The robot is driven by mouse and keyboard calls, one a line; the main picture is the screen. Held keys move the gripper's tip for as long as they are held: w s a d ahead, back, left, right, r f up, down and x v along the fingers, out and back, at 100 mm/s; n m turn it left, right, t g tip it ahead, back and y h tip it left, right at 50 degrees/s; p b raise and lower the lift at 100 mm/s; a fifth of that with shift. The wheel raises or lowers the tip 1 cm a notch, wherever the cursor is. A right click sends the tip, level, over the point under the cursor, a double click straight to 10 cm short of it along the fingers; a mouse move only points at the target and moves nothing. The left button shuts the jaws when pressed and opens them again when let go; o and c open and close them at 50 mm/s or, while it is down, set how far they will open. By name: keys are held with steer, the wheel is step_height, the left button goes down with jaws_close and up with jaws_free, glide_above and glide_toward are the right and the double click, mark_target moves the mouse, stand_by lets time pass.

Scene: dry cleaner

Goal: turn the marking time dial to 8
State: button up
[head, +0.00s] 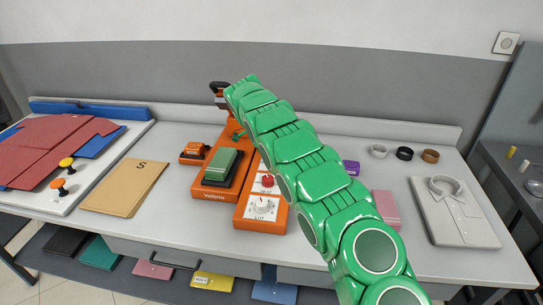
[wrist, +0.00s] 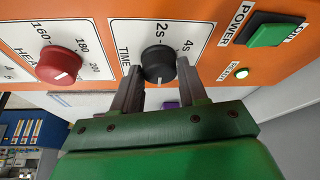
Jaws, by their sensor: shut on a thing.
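In the wrist view, the black time dial (wrist: 158,65) sits on a white plate marked TIME, with 2s and 4s showing. A white mark shows on the dial's lower face in the picture; the number it points at cannot be read. My gripper (wrist: 158,70) has one finger on either side of the dial and is shut on it. The figure 8 is not in view. In the head view, the orange control panel (head: 243,223) stands beside the orange press (head: 213,196); my green arm covers part of it, and my fingertips are hidden there.
The counter holds a brown envelope (head: 125,187), tape rolls (head: 404,153) and a folded shirt (head: 455,220).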

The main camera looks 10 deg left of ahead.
stand_by(0.4)
steer(key=o, duration=1)
steer(key=shift+r, duration=1.55)
steer(key=shift+s+d+r, duration=0.8)
steer(key=shift+s+r, duration=0.85)
steer(key=shift+s, duration=0.55)
steer(key=shift+s+d+r, duration=0.8)
steer(key=shift+s+r, duration=0.8)
steer(key=shift+s, duration=0.55)
steer(key=shift+s+d+r, duration=0.8)
steer(key=shift+s+r, duration=0.85)
steer(key=shift+s, duration=0.55)
